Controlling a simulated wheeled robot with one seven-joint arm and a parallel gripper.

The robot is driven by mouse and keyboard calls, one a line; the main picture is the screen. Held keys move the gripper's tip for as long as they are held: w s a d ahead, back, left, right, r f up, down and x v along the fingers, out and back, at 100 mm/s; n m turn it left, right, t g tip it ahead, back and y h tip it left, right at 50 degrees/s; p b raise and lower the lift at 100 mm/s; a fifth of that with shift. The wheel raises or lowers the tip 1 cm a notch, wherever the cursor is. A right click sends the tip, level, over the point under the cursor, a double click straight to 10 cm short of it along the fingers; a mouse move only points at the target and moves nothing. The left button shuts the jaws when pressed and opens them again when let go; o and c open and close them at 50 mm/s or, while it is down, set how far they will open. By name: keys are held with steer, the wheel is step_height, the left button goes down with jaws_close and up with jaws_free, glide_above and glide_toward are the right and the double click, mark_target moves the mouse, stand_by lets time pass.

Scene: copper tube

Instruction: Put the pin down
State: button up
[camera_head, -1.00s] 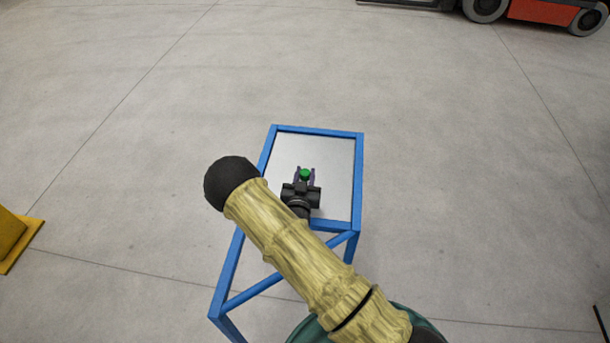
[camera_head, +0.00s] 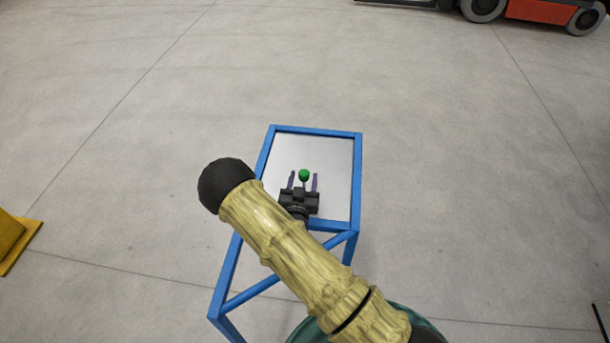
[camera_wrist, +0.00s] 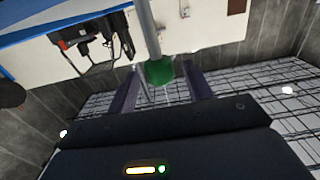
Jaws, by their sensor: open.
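The pin has a green head (camera_head: 303,174) and a thin grey shaft. It stands between the two purple fingers of my gripper (camera_head: 304,180), over the silver top of a blue-framed table (camera_head: 358,180). In the wrist view, the green head of the pin (camera_wrist: 160,71) and its metal shaft show between the spread fingers of my gripper (camera_wrist: 161,80). There are gaps on both sides of the head, so the fingers do not touch it.
The tabletop is otherwise bare around the gripper. Grey floor surrounds the table. A yellow object (camera_head: 14,238) is at the left edge, and a red and grey vehicle (camera_head: 540,10) is at the far top right.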

steer(key=s, duration=0.2)
steer(key=s+a, duration=0.1)
steer(key=s, duration=0.2)
steer(key=shift+s+a, duration=0.1)
steer(key=shift+s, duration=0.1)
stand_by(0.3)
